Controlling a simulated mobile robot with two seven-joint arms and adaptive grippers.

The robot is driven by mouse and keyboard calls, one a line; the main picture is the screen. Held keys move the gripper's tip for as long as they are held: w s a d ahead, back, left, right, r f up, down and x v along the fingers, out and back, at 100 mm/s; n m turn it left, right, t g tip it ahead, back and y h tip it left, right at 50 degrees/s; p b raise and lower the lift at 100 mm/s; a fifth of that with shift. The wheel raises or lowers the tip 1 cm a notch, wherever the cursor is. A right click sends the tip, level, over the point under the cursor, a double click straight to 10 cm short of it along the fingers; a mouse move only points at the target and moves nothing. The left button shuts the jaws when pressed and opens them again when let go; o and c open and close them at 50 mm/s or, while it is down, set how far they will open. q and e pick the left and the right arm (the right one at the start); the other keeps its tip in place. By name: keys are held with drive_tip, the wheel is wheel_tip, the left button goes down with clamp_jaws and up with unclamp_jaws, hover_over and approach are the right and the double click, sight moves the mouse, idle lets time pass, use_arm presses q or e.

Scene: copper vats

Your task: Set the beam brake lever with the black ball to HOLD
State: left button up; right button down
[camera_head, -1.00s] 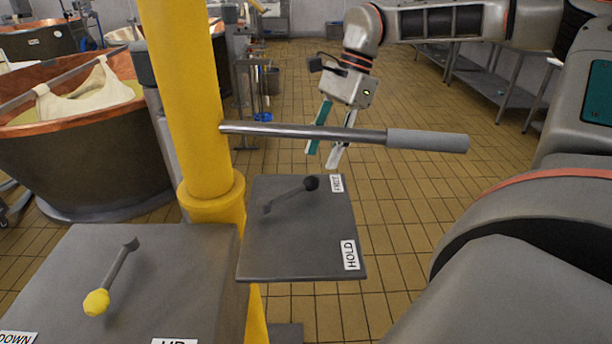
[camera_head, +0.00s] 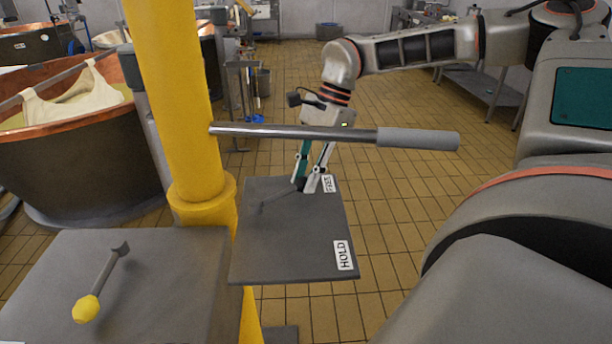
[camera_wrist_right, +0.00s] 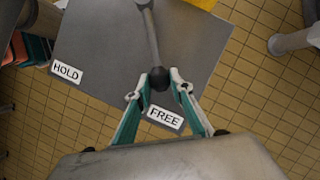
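The beam brake lever is a dark rod (camera_wrist_right: 151,36) with a black ball (camera_wrist_right: 159,77) at its end. It lies over a grey plate (camera_head: 290,258), with the ball at the FREE label (camera_wrist_right: 165,117). The HOLD label (camera_head: 343,255) is at the plate's near right corner. My right gripper (camera_head: 304,186) reaches down to the ball and hides most of it in the head view. In the right wrist view its fingers (camera_wrist_right: 161,82) sit close on both sides of the ball, with little gap; they look shut on it. My left gripper is not in view.
A steel bar with a grey grip (camera_head: 418,139) crosses above the plate from the yellow post (camera_head: 170,95). A second lever with a yellow knob (camera_head: 86,309) stands on the grey box (camera_head: 165,285) at left. A copper vat (camera_head: 75,165) is behind it.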

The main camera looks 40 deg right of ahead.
drive_tip(key=shift+s+a+r+m, duration=0.1)
drive_tip(key=shift+s+m, duration=0.4)
drive_tip(key=shift+s, duration=0.05)
drive_tip(key=shift+s+m+t+p, duration=0.3)
drive_tip(key=c, duration=1.8)
unclamp_jaws()
drive_tip(key=v, duration=1.2)
drive_tip(key=shift+s, duration=0.1)
